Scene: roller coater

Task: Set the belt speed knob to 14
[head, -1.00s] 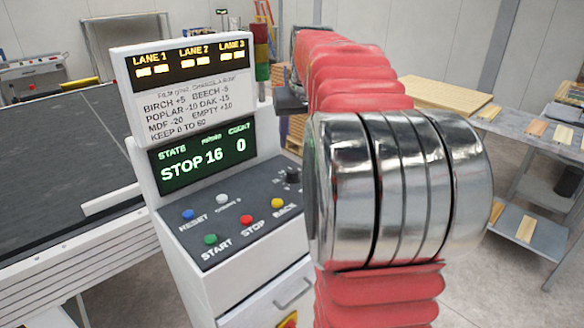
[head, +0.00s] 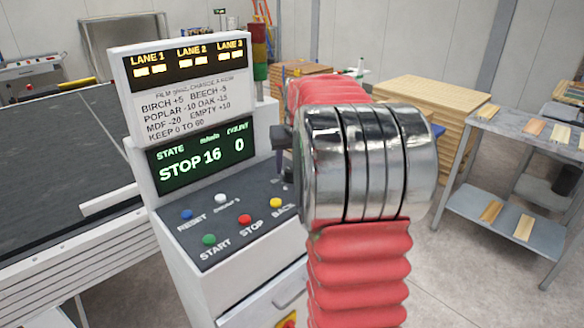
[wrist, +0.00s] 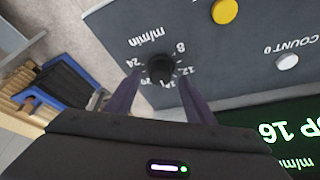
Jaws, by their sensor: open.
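The belt speed knob (wrist: 160,67) is a small dark round knob on the grey panel, ringed by printed numbers marked m/min. In the wrist view my gripper (wrist: 160,79) is open, with one finger on each side of the knob. I cannot tell whether the fingers touch it, and the knob's pointer is not clear. In the head view my arm hides the knob and most of the gripper. The green display (head: 200,160) reads STOP, 16 m/min and count 0. It also shows upside down in the wrist view (wrist: 275,130).
Yellow BACK (head: 276,203), red STOP (head: 245,219), green START (head: 209,239), blue RESET (head: 187,214) and white count (head: 221,198) buttons sit left of my arm. A lane sign (head: 185,85) rises behind. The conveyor belt (head: 60,150) is left; a grey bench (head: 500,210) is right.

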